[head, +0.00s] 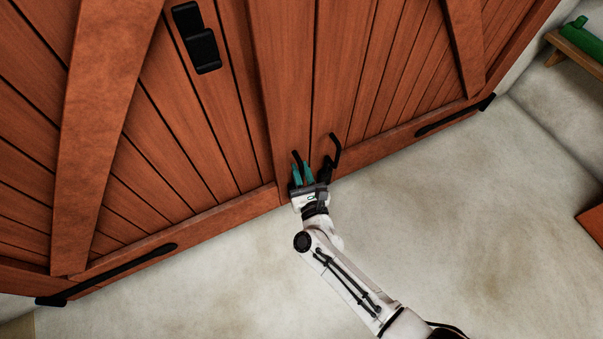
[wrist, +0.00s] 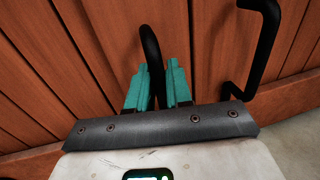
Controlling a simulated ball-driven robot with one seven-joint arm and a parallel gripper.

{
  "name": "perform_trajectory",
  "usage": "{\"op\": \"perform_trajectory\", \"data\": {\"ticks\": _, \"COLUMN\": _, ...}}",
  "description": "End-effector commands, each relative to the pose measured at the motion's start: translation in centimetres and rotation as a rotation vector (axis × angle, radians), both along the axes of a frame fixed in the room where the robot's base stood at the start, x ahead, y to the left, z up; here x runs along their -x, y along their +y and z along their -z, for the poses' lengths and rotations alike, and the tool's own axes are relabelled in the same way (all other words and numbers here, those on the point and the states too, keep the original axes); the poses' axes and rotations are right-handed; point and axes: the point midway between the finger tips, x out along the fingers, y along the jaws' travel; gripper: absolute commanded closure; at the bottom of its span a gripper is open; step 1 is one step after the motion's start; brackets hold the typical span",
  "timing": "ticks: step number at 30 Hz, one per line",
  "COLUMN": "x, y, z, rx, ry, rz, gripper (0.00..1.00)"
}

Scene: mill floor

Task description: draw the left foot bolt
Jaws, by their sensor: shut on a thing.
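The left foot bolt (head: 296,155) is a black bent rod low on the wooden double door, near the middle seam. It also shows in the wrist view (wrist: 149,42), rising between my teal fingers and curving over at the top. My gripper (head: 302,167) is shut on this rod, at the foot of the door. The lower part of the bolt is hidden behind my fingers and palm. The right foot bolt (head: 336,146), a similar black bent handle, stands just to the right, apart from my fingers, and shows in the wrist view (wrist: 268,40).
The brown plank door (head: 345,75) fills the upper view. A black latch (head: 196,40) sits higher on the left leaf. Black strap hinges lie low at left (head: 120,270) and right (head: 450,118). A wooden bench (head: 573,50) stands far right. The pale floor (head: 480,210) is clear.

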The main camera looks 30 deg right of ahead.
Motion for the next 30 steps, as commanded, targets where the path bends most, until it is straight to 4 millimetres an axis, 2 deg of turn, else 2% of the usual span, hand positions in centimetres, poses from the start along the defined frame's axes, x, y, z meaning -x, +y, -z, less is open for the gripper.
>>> {"op": "perform_trajectory", "data": {"ticks": 1, "x": -0.1, "y": 0.0, "z": -1.1, "rx": 0.001, "ry": -0.004, "rz": 0.001, "gripper": 1.0}}
{"op": "perform_trajectory", "data": {"ticks": 3, "x": -0.1, "y": 0.0, "z": -1.5, "rx": 0.001, "ry": -0.003, "rz": 0.0, "gripper": 1.0}}
{"op": "perform_trajectory", "data": {"ticks": 13, "x": -0.3, "y": 0.0, "z": -1.7, "rx": 0.002, "ry": -0.009, "rz": 0.001, "gripper": 1.0}}
{"op": "perform_trajectory", "data": {"ticks": 14, "x": -0.3, "y": 0.0, "z": -1.7, "rx": 0.002, "ry": -0.01, "rz": 0.001, "gripper": 0.78}}
{"op": "perform_trajectory", "data": {"ticks": 18, "x": -0.2, "y": 0.0, "z": -1.6, "rx": 0.001, "ry": -0.006, "rz": 0.0, "gripper": 0.65}}
{"op": "perform_trajectory", "data": {"ticks": 26, "x": 0.1, "y": 0.0, "z": -1.3, "rx": 0.0, "ry": -0.001, "rz": 0.0, "gripper": 0.65}}
{"op": "perform_trajectory", "data": {"ticks": 30, "x": 1.4, "y": 0.3, "z": -1.3, "rx": 0.002, "ry": 0.001, "rz": 0.0, "gripper": 0.65}}
